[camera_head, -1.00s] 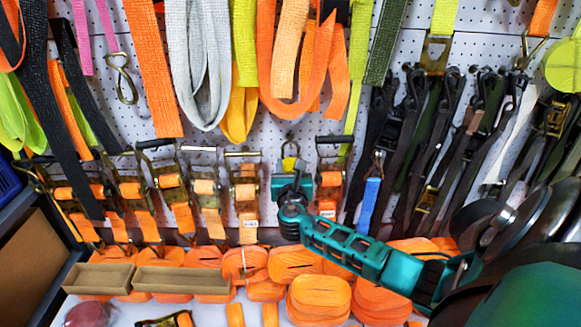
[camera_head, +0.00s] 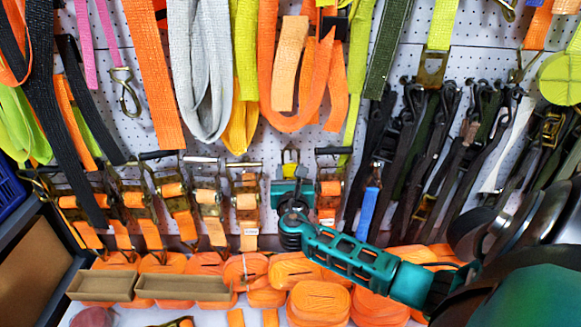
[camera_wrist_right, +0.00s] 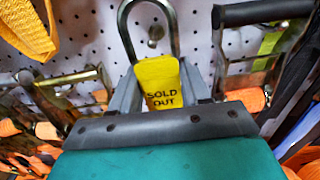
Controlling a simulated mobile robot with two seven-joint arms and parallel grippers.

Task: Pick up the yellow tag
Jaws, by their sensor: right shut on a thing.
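The yellow tag (camera_head: 291,166) is small in the head view, in front of the white pegboard among the hanging ratchets. In the right wrist view the yellow tag (camera_wrist_right: 160,88) faces me upright and reads "SOLD OUT". A metal loop (camera_wrist_right: 124,28) rises above it, near a peg on the board. My right gripper (camera_head: 290,172) is at the tag. In the right wrist view my right gripper (camera_wrist_right: 165,90) has a grey finger on each side of the tag, shut on it. The tag's lower end is hidden behind the gripper body. My left gripper is not in view.
Ratchet buckles with orange straps hang close on both sides, one (camera_head: 246,200) at the left and one (camera_head: 330,190) at the right. Black straps (camera_head: 415,150) hang further right. Orange strap rolls (camera_head: 320,300) and cardboard trays (camera_head: 182,288) lie below.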

